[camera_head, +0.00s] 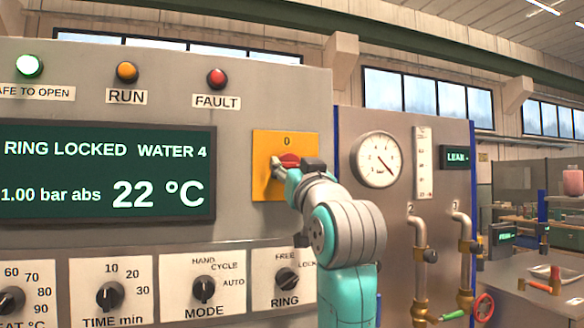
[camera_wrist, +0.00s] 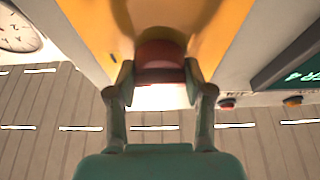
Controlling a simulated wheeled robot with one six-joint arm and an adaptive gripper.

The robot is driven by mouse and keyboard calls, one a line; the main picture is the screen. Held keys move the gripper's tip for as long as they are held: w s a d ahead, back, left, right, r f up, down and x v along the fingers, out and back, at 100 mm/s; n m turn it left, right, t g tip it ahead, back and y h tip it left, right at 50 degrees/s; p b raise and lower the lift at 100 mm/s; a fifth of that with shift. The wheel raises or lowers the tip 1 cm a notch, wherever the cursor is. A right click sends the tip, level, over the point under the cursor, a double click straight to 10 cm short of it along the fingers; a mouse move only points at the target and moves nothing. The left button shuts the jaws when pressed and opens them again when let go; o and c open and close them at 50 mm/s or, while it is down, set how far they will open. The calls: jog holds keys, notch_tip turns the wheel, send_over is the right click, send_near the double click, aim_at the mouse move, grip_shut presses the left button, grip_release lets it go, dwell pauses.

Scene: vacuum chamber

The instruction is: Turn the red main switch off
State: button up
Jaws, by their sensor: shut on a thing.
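The red main switch (camera_head: 289,159) sits on a yellow plate (camera_head: 263,185) marked 0 at its top, on the grey panel. My gripper (camera_head: 283,170) is at the switch, and its wrist covers the plate's lower right part. In the wrist view the red switch knob (camera_wrist: 160,57) lies between the two fingers of my gripper (camera_wrist: 160,80), which are shut on it. The yellow plate (camera_wrist: 205,22) fills the top of that view. Most of the switch handle and any other mark on the plate are hidden, so I cannot tell its exact angle.
The display (camera_head: 105,172) reads RING LOCKED, WATER 4, 1.00 bar abs and 22 °C. The green lamp (camera_head: 29,66) looks lit. The MODE knob (camera_head: 204,289) and RING knob (camera_head: 287,278) are below. A gauge (camera_head: 378,160) and pipes (camera_head: 420,260) stand to the right.

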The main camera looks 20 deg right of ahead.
jog(key=shift+n, duration=0.5)
jog(key=n+y, duration=0.3)
jog(key=n, duration=0.2)
jog(key=shift+d, duration=0.15)
jog(key=n+g+y, duration=0.1)
jog(key=n, duration=0.2)
jog(key=n+g+y, duration=0.1)
jog(key=n, duration=0.2)
jog(key=shift+n+y, duration=0.3)
jog(key=shift+y, duration=0.1)
jog(key=n+g, duration=0.1)
jog(key=n, duration=0.2)
jog(key=n+g+y, duration=0.1)
jog(key=n, duration=0.2)
jog(key=shift+r, duration=0.15)
jog(key=shift+n+g, duration=0.9)
jog(key=shift+n, duration=1)
jog(key=o, duration=1.2)
jog(key=shift+c, duration=0.2)
